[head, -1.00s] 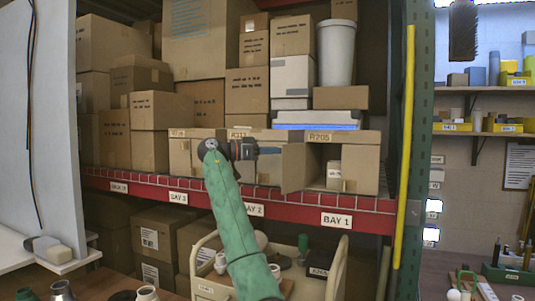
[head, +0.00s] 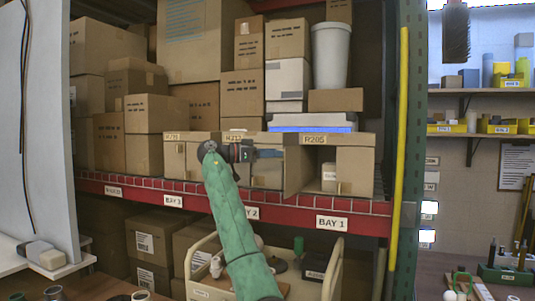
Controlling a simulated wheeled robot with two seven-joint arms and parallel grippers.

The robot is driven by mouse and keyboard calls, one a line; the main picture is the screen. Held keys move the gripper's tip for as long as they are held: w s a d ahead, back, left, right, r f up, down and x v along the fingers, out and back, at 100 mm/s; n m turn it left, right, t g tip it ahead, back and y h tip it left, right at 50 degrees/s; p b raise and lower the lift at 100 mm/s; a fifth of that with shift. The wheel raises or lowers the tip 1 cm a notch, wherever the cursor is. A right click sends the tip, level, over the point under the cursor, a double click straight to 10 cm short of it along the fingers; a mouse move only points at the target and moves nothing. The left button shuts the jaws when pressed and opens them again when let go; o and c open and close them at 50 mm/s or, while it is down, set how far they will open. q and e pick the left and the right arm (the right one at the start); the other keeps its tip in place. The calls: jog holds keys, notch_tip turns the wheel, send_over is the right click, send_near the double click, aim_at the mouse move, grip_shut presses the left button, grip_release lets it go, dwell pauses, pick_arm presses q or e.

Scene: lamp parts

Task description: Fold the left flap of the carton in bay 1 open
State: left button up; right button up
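The carton in bay 1 (head: 359,160) stands on the shelf above the BAY 1 sign. Its left flap (head: 299,170) stands swung out from the front, leaving the left part of the opening uncovered. Its right flap is across the right part of the front, with a small tab low on it. A small pale box (head: 329,178) shows inside. My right gripper (head: 279,153), on the green arm, points right, with its tip just left of the left flap. I cannot tell whether it touches the flap or how far its fingers are apart. My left gripper is out of view.
Closed cartons (head: 181,157) stand to the left on the same shelf. A blue-white tray (head: 312,124) and a taller box lie on top. A red shelf beam (head: 290,214) runs below. A yellow post (head: 399,140) is at the right. A cream cart (head: 208,292) stands below in front.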

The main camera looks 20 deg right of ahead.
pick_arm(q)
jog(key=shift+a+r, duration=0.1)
pick_arm(e)
jog(key=shift+d+r, duration=0.15)
jog(key=shift+c, duration=1.2)
